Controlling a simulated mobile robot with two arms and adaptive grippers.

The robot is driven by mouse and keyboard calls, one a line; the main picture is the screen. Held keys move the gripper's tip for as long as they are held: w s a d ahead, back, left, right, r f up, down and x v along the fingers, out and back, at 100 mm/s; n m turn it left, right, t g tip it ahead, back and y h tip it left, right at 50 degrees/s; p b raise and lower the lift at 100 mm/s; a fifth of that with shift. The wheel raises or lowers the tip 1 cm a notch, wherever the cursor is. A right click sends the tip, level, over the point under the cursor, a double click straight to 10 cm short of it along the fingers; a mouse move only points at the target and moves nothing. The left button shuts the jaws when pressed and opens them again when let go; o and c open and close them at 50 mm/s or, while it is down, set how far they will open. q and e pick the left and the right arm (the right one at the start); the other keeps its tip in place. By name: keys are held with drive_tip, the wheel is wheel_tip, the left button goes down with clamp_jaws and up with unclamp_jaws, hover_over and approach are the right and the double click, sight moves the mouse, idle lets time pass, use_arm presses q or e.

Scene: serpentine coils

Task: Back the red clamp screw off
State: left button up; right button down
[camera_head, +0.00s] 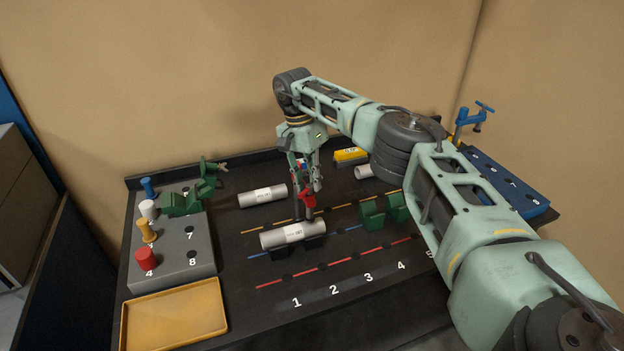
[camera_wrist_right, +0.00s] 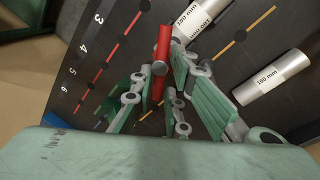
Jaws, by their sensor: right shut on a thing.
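The red clamp (camera_head: 308,198) shows in the head view just below my right gripper (camera_head: 306,178), near a labelled grey cylinder (camera_head: 290,235). The cylinder (camera_wrist_right: 195,20) shows beside the clamp there. Whether the clamp touches the cylinder I cannot tell. The clamp's lower part is partly hidden. My left gripper is not in view.
A second cylinder (camera_head: 263,196) lies behind. Green blocks (camera_head: 372,212) stand to the right. A grey block (camera_head: 168,253) holds coloured pegs and a green clamp (camera_head: 182,204). A yellow tray (camera_head: 175,316) lies front left. A blue clamp (camera_head: 470,117) stands by a blue rack (camera_head: 505,185).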

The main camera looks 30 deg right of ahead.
drive_tip(key=shift+r+n, duration=0.1)
drive_tip(key=shift+n, duration=0.2)
drive_tip(key=c, duration=1.8)
unclamp_jaws()
drive_tip(key=r, duration=0.2)
drive_tip(key=w+r, duration=0.1)
drive_tip(key=r, duration=0.4)
drive_tip(key=shift+w+a+r, duration=0.15)
drive_tip(key=shift+a, duration=0.1)
